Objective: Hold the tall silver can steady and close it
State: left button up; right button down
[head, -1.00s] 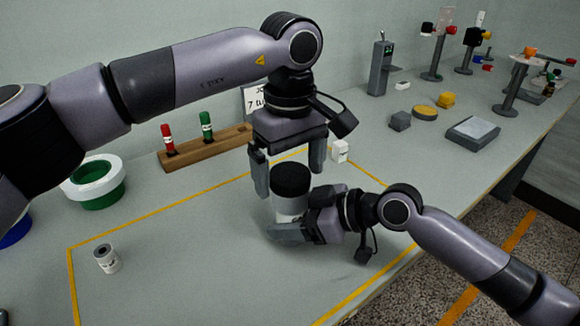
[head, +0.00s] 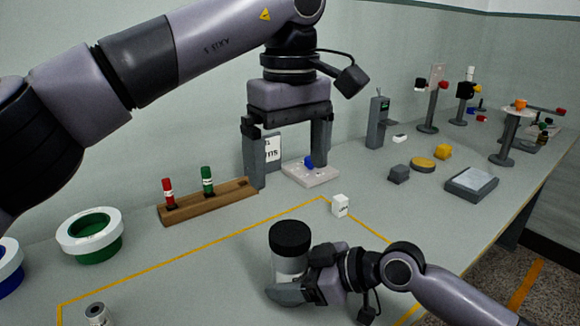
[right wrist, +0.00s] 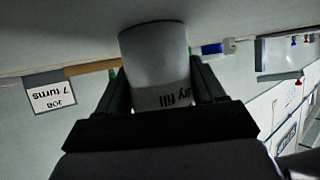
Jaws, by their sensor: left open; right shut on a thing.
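The tall silver can (head: 287,268) stands upright on the table with a black lid (head: 290,236) on top. My right gripper (head: 299,284) is shut around the can's body from the right, low down. In the right wrist view the can (right wrist: 155,62) sits between the fingers, with a partly hidden upside-down label ending in "fill". My left gripper (head: 289,172) is open and empty. It hangs above and behind the lid in the picture, clear of it. I cannot tell whether the lid is fully tight.
A card (head: 272,148), partly hidden, reads "JOB 7 turns" in the right wrist view. A wooden rack (head: 210,205) holds red and green tubes. A white block (head: 340,206) stands behind the can. A small can (head: 97,313) stands front left. Table between is clear.

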aim_at(306, 274)
jog(key=shift+c, duration=0.2)
grip_release()
jog(key=shift+v, duration=3.6)
jog(key=shift+f, duration=0.1)
